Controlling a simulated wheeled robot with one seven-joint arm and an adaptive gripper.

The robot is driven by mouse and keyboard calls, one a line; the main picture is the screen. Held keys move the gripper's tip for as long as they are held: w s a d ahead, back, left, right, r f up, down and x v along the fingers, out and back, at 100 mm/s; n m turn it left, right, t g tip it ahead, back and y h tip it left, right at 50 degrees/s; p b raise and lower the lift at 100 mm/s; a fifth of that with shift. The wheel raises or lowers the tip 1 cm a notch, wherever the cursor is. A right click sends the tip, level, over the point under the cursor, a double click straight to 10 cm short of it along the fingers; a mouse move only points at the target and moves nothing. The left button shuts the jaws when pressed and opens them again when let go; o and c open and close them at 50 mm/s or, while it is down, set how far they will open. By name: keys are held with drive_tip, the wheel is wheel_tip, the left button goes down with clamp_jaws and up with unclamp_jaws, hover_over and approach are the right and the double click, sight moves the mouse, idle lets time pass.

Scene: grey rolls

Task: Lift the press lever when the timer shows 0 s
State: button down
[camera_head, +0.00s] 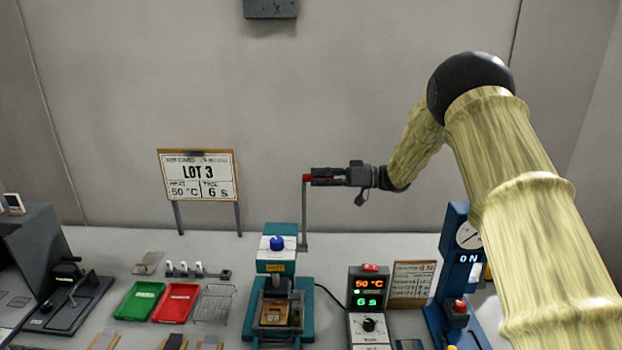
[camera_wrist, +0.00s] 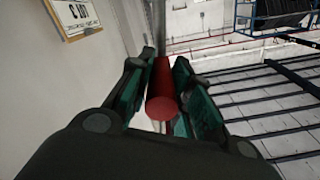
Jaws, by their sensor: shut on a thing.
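The press (camera_head: 276,262) is teal with a blue knob on top and stands mid-bench. Its grey lever (camera_head: 304,215) points straight up at the right side and ends in a red handle (camera_head: 306,178). My gripper (camera_head: 315,177) comes from the right and is shut on that red handle. In the wrist view the red handle (camera_wrist: 162,105) lies between both fingers. The timer box (camera_head: 368,306) right of the press shows 50 °C in orange and what reads as 6 s in green. The inside of the press is partly hidden by its frame.
A sign (camera_head: 199,178) reads LOT 3, 50 °C, 6 s. A green tray (camera_head: 139,300), a red tray (camera_head: 175,303) and a wire rack (camera_head: 214,304) lie left of the press. A blue gauge stand (camera_head: 452,260) reading ON stands at right, near my arm. Space above the bench is open.

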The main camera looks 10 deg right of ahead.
drive_tip(key=shift+w+d+r, duration=0.15)
drive_tip(key=shift+r, duration=0.1)
drive_tip(key=c, duration=1.3)
unclamp_jaws()
drive_tip(key=shift+w+f, duration=0.3)
drive_tip(key=shift+w, duration=0.05)
drive_tip(key=shift+s+r, duration=0.1)
drive_tip(key=shift+s, duration=0.15)
drive_tip(key=shift+s+d, duration=0.25)
drive_tip(key=shift+d, duration=0.3)
drive_tip(key=v, duration=1)
drive_tip(key=shift+w+d+f, duration=0.15)
drive_tip(key=shift+d+f, duration=0.15)
drive_tip(key=shift+d, duration=0.1)
